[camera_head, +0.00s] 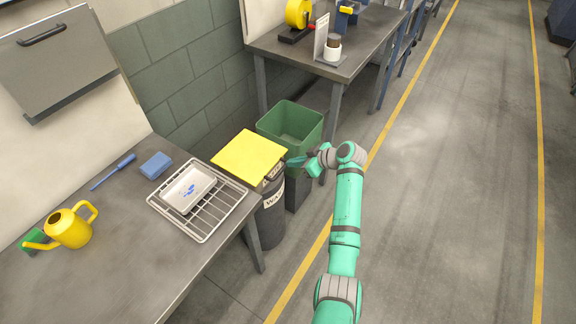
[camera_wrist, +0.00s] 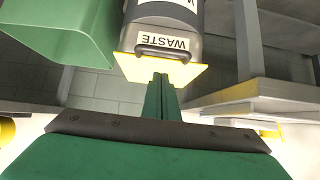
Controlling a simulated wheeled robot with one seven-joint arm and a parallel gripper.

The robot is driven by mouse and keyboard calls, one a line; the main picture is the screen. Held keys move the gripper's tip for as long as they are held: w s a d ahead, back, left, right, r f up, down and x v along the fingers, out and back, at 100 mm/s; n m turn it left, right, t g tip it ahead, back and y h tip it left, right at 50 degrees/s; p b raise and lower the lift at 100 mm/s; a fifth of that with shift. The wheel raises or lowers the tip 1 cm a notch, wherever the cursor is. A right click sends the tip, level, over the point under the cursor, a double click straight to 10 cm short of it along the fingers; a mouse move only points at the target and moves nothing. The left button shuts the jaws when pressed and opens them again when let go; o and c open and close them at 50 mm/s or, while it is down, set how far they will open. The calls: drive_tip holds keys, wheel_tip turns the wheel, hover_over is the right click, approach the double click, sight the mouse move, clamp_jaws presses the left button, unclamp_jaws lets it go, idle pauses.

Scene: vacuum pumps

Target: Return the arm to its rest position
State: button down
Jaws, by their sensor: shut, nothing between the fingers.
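My green arm (camera_head: 346,210) reaches up the middle of the head view over the floor, bent at the far end toward the left. My gripper (camera_head: 296,161) is shut and empty, beside the yellow lid of the waste bin and in front of the green bin. In the wrist view the shut fingers (camera_wrist: 160,80) point at the yellow lid (camera_wrist: 190,75); I cannot tell whether they touch it.
The waste bin (camera_head: 270,212) with its yellow lid (camera_head: 249,157) and an open green bin (camera_head: 290,126) stand between two tables. The near table (camera_head: 150,260) holds a wire rack (camera_head: 225,208), white tray (camera_head: 189,189) and yellow watering can (camera_head: 70,229). The floor at right is clear.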

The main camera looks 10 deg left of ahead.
drive_tip(key=v, duration=0.6)
drive_tip(key=s+a+f+m+t+h, duration=0.1)
drive_tip(key=s+a+f+m+t, duration=0.15)
drive_tip(key=s+f, duration=0.35)
drive_tip(key=s+a+f+m+t+h, duration=0.1)
drive_tip(key=s+a+f+m, duration=0.2)
drive_tip(key=f, duration=0.5)
drive_tip(key=s+f+m+t+h, duration=0.1)
drive_tip(key=s+f+m+h, duration=0.15)
drive_tip(key=s, duration=0.45)
drive_tip(key=s+f+m+t+h, duration=0.1)
drive_tip(key=s+f+m+t, duration=0.15)
drive_tip(key=s, duration=0.45)
drive_tip(key=s+d+r+m+t+h, duration=0.1)
drive_tip(key=s+d+r+h, duration=0.1)
drive_tip(key=s, duration=0.7)
drive_tip(key=s+d+r+m+h, duration=0.1)
drive_tip(key=s+d+r, duration=0.15)
drive_tip(key=s, duration=0.75)
drive_tip(key=s+d+r+t, duration=0.1)
drive_tip(key=s+r, duration=0.5)
drive_tip(key=r, duration=0.2)
drive_tip(key=s+d+r+t, duration=0.1)
drive_tip(key=s+r+t, duration=0.1)
drive_tip(key=s+r, duration=0.4)
wheel_tip(320, 180, up, 3)
drive_tip(key=shift+d+f+h, duration=0.1)
drive_tip(key=shift+d+h, duration=0.1)
drive_tip(key=shift+h, duration=0.15)
